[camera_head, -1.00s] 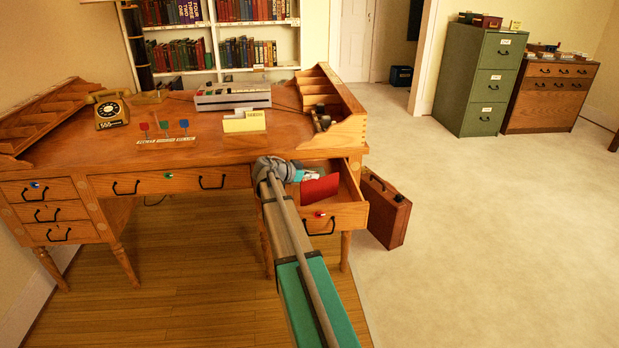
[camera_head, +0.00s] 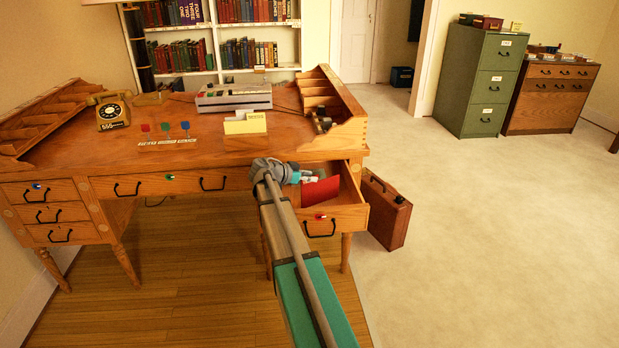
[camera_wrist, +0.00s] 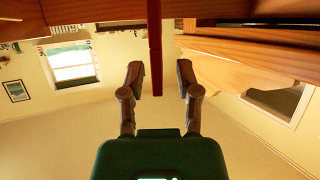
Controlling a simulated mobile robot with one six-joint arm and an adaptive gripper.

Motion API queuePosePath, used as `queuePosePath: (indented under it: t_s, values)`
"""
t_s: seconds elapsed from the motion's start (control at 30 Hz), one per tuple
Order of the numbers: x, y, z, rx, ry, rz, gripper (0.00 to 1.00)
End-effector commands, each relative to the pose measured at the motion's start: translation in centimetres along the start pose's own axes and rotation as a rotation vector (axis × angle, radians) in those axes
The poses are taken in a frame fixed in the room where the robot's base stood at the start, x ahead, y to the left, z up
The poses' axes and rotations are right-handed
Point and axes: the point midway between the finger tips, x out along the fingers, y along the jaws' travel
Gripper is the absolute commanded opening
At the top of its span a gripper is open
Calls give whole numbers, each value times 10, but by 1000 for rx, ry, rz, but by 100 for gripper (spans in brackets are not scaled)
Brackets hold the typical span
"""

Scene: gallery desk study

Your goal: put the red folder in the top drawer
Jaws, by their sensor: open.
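The red folder (camera_head: 321,191) is inside the open right-hand drawer (camera_head: 347,217) of the wooden desk, with its upper part showing above the drawer's walls. The drawer's front carries a red marker and a black handle. My gripper (camera_head: 309,175) is over the back part of this drawer, just behind and left of the folder. In the wrist view my gripper (camera_wrist: 160,76) is open, with one finger on each side of the folder's red edge (camera_wrist: 155,45) and visible gaps between. The folder's lower edge is hidden in the head view.
The desk (camera_head: 215,155) bears a telephone (camera_head: 112,112), a yellow card holder (camera_head: 245,124), a typewriter-like machine (camera_head: 233,96) and three coloured markers. A brown briefcase (camera_head: 386,212) stands right beside the drawer. Green and brown cabinets stand at the back right. The carpet between is clear.

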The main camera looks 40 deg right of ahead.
Motion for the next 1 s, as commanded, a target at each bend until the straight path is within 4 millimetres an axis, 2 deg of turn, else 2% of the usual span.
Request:
queuePosePath:
  t_s: [0.53,0.73,1.0]
  values:
    - [-86,0,-2,-1,0,-1,43]
    - [-102,0,-1,0,0,1,43]
    - [-105,0,0,1,0,1,43]
